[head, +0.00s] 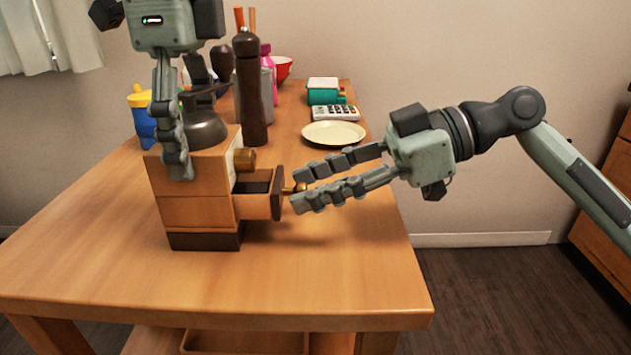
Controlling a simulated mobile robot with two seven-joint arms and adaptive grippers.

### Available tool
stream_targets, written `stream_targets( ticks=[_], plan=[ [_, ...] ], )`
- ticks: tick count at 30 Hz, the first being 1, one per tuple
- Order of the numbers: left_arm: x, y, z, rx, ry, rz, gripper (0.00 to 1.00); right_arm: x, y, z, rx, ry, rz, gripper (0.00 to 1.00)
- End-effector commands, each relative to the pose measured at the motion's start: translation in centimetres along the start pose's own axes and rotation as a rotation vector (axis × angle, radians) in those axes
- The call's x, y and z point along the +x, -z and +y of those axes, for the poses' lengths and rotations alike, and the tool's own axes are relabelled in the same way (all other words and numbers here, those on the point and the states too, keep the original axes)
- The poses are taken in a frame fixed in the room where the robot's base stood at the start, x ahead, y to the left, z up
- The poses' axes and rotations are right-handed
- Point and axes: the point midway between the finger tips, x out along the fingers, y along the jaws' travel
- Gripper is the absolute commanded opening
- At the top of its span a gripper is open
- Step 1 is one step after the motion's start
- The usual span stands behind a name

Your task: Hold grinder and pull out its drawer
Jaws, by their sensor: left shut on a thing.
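A wooden coffee grinder (197,210) with a dark base and a dark metal dome (204,130) stands upright on the table. Its drawer (258,205) is pulled partway out toward the right, and the dark inside shows. A brass knob (290,189) is on the drawer front. My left gripper (192,125) comes down from above and is shut on the grinder, one finger along its near side; the other finger is partly hidden behind the dome. My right gripper (298,188) comes from the right, its fingers apart above and below the knob. I cannot tell whether they touch it.
A tall dark pepper mill (250,95), a blue and yellow cup (142,118) and a pink bottle (267,75) stand behind the grinder. A cream plate (334,133), a calculator (335,113) and a green box (324,93) are at the back right. The table front (200,285) is clear.

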Motion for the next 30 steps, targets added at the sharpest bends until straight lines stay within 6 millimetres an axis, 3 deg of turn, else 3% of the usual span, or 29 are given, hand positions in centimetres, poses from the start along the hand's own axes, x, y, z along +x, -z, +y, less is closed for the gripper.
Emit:
stream_targets(
  ticks=[8,21,30],
  plan=[
    [0.0,0.0,0.0,0.0,-0.001,-0.001,0.41,-0.6,-0.1,0.1,0.001,-0.002,-0.001,0.39],
    [0.0,0.0,0.0,0.0,-0.001,-0.001,0.41,-9.0,-0.1,0.1,0.003,-0.003,-0.001,0.39],
    [0.0,0.0,0.0,0.0,-0.001,-0.001,0.41,-12.0,0.0,0.0,0.0,0.0,0.0,0.39]
  ],
)
